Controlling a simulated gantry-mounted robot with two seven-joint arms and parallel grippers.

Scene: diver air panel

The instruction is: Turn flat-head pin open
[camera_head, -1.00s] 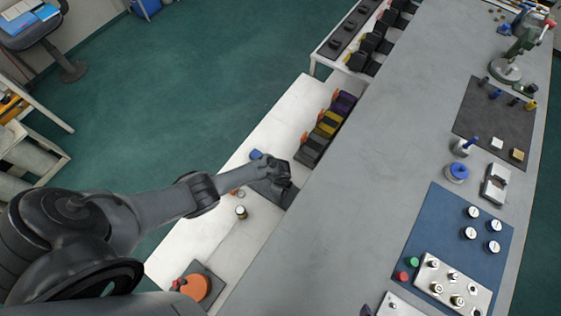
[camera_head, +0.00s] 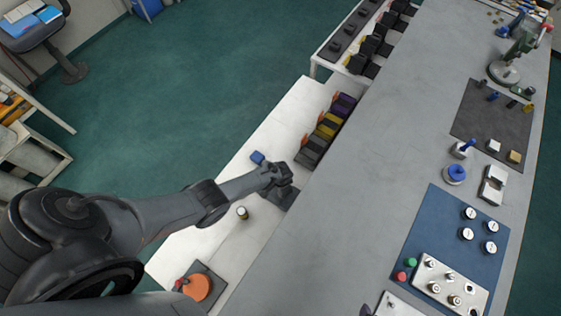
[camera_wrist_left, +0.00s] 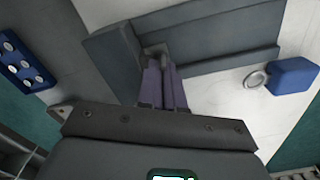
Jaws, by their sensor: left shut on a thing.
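My left gripper (camera_head: 284,181) reaches down over a dark grey plate (camera_head: 280,199) on the low white bench. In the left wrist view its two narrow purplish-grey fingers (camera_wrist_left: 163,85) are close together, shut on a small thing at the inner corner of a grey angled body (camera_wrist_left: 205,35). I take this small thing for the flat-head pin; the fingers mostly hide it, so its angle cannot be told. My right gripper is not in view.
A blue block (camera_wrist_left: 292,75) with a metal ring lies beside the grey body. The long grey counter (camera_head: 370,150) rises on the right.

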